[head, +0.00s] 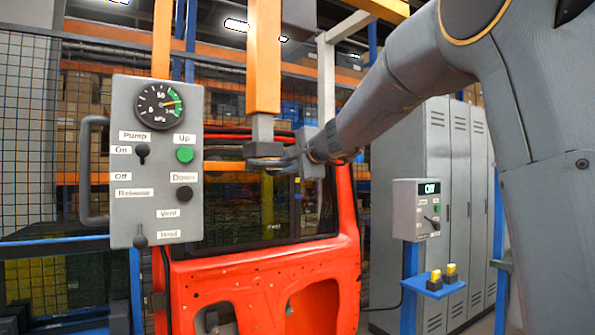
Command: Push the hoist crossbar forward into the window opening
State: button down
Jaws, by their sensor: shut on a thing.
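The red car door (265,272) hangs upright in the middle of the head view, with its dark window opening (270,208) in the upper half. An orange hoist post (263,60) comes down from above and ends in a grey fitting at the top of the window. An orange crossbar (235,166) shows just below this fitting, level across the upper window area; its right part is hidden. My gripper (270,155) reaches in from the right and is shut at the fitting and crossbar. The exact grip and the crossbar's depth relative to the opening cannot be told.
A grey control panel (157,215) with a gauge, switches and side handle stands close on the left. A smaller control box (417,209) and blue shelf (434,285) stand right of the door, before grey lockers (455,150). Mesh fencing (28,130) is at far left.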

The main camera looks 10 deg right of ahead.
jog(key=x, duration=0.3)
jog(key=shift+w+r, duration=0.25)
jog(key=shift+r, duration=0.2)
jog(key=c, duration=1.7)
grip_release()
jog(key=shift+w+a, duration=0.1)
jog(key=shift+w, duration=0.05)
jog(key=b+v, duration=0.1)
jog(key=v, duration=0.6)
jog(key=shift+s, duration=0.4)
